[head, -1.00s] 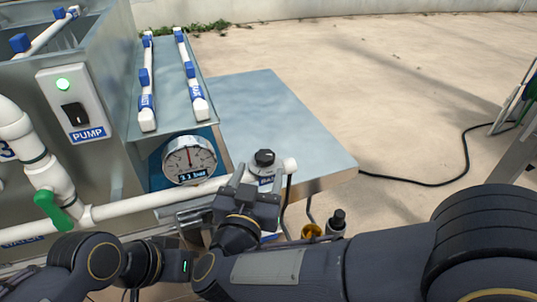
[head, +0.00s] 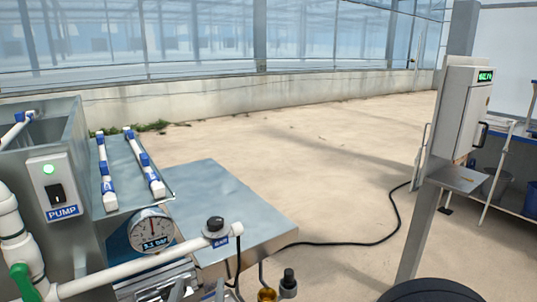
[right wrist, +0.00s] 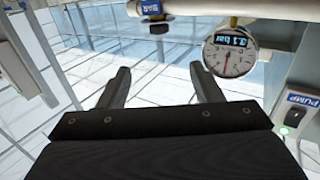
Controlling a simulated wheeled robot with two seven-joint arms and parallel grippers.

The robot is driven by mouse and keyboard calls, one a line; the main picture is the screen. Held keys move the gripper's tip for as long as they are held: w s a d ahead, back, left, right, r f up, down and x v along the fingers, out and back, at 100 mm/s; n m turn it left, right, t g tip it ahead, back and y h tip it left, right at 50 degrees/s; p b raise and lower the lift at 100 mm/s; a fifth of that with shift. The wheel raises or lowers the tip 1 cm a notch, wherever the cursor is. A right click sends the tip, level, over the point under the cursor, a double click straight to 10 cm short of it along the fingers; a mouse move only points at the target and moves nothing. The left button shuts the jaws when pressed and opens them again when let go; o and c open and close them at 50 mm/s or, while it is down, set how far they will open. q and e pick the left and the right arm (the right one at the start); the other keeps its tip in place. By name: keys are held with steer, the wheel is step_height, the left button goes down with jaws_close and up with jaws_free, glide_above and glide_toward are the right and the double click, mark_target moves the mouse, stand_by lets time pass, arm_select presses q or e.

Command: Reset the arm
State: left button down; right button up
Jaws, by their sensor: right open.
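My right gripper (right wrist: 161,86) is open in the right wrist view, with its two fingers apart and nothing between them. That view is upside down. The black knob (head: 215,223) sits upright on the white pipe (head: 140,265) near its right end. The knob also shows in the right wrist view (right wrist: 154,19), beyond the fingertips and apart from them. In the head view, most of my right gripper is below the bottom edge, by the pipe. My left gripper is not in view.
A pressure gauge (head: 152,232) stands behind the pipe. A pump switch box (head: 54,187) with a lit green lamp is at left. A post carries a white control box (head: 462,112) at right. A black cable crosses the open floor.

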steer(key=w+d+r+g+y+p, duration=0.35)
steer(key=w+d+r+y, duration=0.25)
steer(key=d+r, duration=0.45)
arm_select(q)
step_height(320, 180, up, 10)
steer(key=p, duration=0.6)
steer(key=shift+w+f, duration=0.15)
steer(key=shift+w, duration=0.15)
arm_select(e)
steer(key=s+d+f+m+g+h, duration=0.1)
steer(key=s+d+f+g, duration=0.3)
steer(key=s+d, duration=0.7)
steer(key=s+d+f+m+g+h, duration=0.1)
steer(key=s+d+f+g, duration=0.4)
steer(key=s+d, duration=0.6)
steer(key=shift+d+f+h, duration=0.35)
steer(key=shift+f+h, duration=0.25)
steer(key=shift+f, duration=0.1)
steer(key=shift+w, duration=0.1)
